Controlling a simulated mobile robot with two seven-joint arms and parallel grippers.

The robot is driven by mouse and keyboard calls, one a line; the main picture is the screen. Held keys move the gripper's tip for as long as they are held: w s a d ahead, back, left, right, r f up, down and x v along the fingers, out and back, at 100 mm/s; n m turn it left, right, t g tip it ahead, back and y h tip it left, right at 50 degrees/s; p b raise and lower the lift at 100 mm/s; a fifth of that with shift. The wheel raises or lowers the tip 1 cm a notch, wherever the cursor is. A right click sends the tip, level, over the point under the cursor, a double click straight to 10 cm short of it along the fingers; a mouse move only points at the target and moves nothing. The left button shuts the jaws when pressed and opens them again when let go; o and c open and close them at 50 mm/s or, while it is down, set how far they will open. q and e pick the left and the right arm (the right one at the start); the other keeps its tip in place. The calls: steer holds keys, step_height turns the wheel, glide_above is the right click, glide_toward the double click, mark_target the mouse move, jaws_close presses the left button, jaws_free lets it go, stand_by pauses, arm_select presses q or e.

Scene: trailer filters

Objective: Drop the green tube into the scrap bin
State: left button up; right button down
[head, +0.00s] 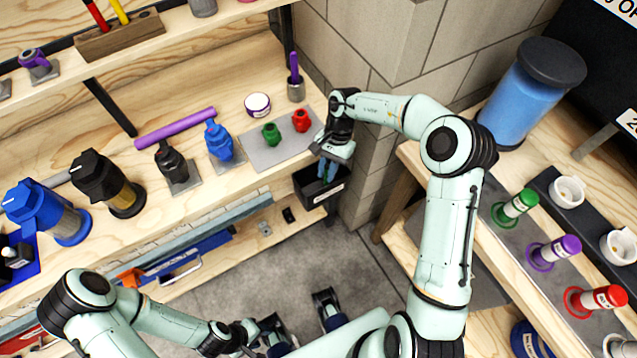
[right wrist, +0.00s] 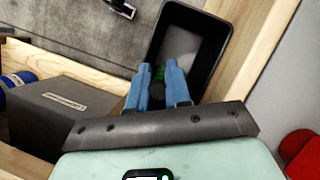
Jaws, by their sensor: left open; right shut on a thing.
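My right gripper (head: 327,172) is shut and points down at the black scrap bin (head: 312,196), which hangs at the bench's front edge. I cannot tell how far above the rim the tube is. My left gripper (head: 300,320) is open and empty, low over the floor.
A grey mat (head: 262,151) with small green and red parts lies on the bench beside the bin. A stone wall (head: 370,190) stands close to the right. Several spools, one green (head: 517,205), stand on the right bench. A dark box (right wrist: 60,112) shows in the wrist view.

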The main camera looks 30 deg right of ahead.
steer(key=c, duration=1)
jaws_free()
steer(key=p+v, duration=0.3)
steer(key=v, duration=1)
steer(key=shift+r, duration=0.25)
